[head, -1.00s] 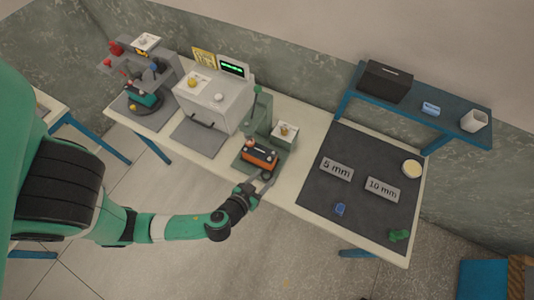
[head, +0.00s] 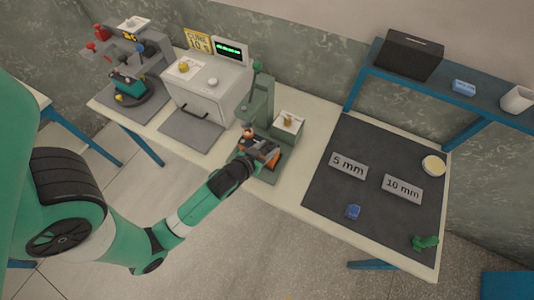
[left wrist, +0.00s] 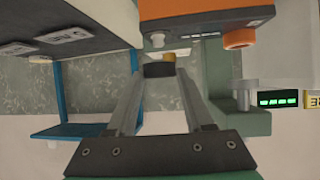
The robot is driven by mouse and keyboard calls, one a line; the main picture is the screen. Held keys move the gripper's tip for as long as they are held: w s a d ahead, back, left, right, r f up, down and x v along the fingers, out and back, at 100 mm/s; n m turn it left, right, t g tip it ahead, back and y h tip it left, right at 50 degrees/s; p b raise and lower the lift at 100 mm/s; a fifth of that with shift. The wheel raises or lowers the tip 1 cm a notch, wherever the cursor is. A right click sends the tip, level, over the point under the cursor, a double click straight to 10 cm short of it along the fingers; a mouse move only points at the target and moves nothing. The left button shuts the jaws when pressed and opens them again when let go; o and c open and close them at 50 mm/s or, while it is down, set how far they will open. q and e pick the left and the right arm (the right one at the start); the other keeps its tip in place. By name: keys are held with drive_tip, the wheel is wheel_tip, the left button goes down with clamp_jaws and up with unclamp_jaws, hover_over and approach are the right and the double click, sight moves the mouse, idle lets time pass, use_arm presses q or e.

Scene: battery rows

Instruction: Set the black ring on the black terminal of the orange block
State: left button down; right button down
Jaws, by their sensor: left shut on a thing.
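The orange block (left wrist: 200,10) sits at the green press stand (head: 259,108); the left wrist view shows it upside down. It has an orange terminal (left wrist: 240,38) and a pale post (left wrist: 157,40) at its other end. My left gripper (head: 258,156) is over the block in the head view and hides part of it. In the left wrist view its fingers are shut on the black ring (left wrist: 160,70). The ring is in line with the pale post, with a small gap showing between them. My right gripper is not in view.
A small stand with a brass weight (head: 288,119) is just right of the press. A white box with a green display (head: 229,48) stands to the left. A dark mat (head: 345,205) with labels and small parts lies right, beneath a blue shelf (head: 455,80).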

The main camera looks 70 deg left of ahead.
use_arm(q)
wheel_tip(320, 180, down, 4)
drive_tip(key=shift+a+r+b, duration=0.15)
drive_tip(key=shift+r+b, duration=0.05)
drive_tip(key=shift+b, duration=0.4)
drive_tip(key=shift+r, duration=0.1)
drive_tip(key=c, duration=0.8)
unclamp_jaws()
drive_tip(key=shift+f, duration=0.2)
drive_tip(key=o, duration=0.5)
